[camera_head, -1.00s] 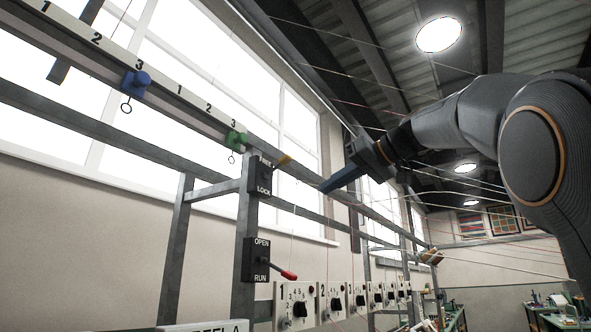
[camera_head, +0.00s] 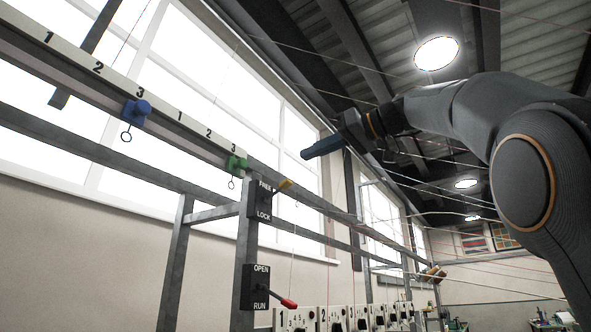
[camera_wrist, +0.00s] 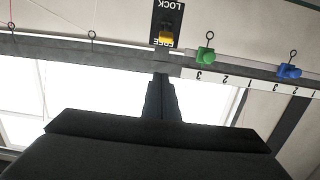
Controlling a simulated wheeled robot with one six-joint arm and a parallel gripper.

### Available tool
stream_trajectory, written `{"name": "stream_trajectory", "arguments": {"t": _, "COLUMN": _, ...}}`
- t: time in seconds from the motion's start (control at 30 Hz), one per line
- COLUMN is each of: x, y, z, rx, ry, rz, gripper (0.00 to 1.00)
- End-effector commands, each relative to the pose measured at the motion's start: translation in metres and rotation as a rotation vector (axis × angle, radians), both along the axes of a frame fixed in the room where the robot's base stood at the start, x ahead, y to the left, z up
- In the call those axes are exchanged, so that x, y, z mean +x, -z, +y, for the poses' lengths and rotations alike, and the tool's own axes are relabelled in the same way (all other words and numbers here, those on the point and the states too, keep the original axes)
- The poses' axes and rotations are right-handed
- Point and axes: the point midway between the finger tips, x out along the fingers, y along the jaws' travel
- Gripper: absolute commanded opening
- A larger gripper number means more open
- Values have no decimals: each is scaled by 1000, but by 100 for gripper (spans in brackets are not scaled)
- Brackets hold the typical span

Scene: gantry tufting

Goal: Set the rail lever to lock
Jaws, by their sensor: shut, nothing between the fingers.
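The rail lever is a black plate (camera_head: 260,201) marked FREE at the top and LOCK at the bottom, on a grey post. Its yellow handle (camera_head: 285,184) sticks out to the right at the FREE end. In the wrist view the plate (camera_wrist: 168,17) is upside down, and the yellow handle (camera_wrist: 166,38) lies by the word FREE. My gripper (camera_head: 305,154) is shut and empty, above and right of the handle in the head view. In the wrist view my gripper (camera_wrist: 161,78) points towards the handle, with a gap between them.
A blue clamp (camera_head: 136,113) and a green clamp (camera_head: 236,164) sit on the numbered rail (camera_head: 160,101). Below is an OPEN/RUN box (camera_head: 256,287) with a red-tipped lever (camera_head: 288,304). Several dial panels (camera_head: 297,319) line the frame. Thin yarns cross near my arm.

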Motion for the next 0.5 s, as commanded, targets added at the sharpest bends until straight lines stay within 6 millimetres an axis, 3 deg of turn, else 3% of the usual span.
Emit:
{"name": "stream_trajectory", "arguments": {"t": 0.33, "x": 41, "y": 4, "z": 57, "rx": 1, "ry": -4, "rz": 4, "gripper": 0}}
{"name": "stream_trajectory", "arguments": {"t": 0.5, "x": 37, "y": 22, "z": 48, "rx": 0, "ry": 2, "rz": 2, "gripper": 0}}
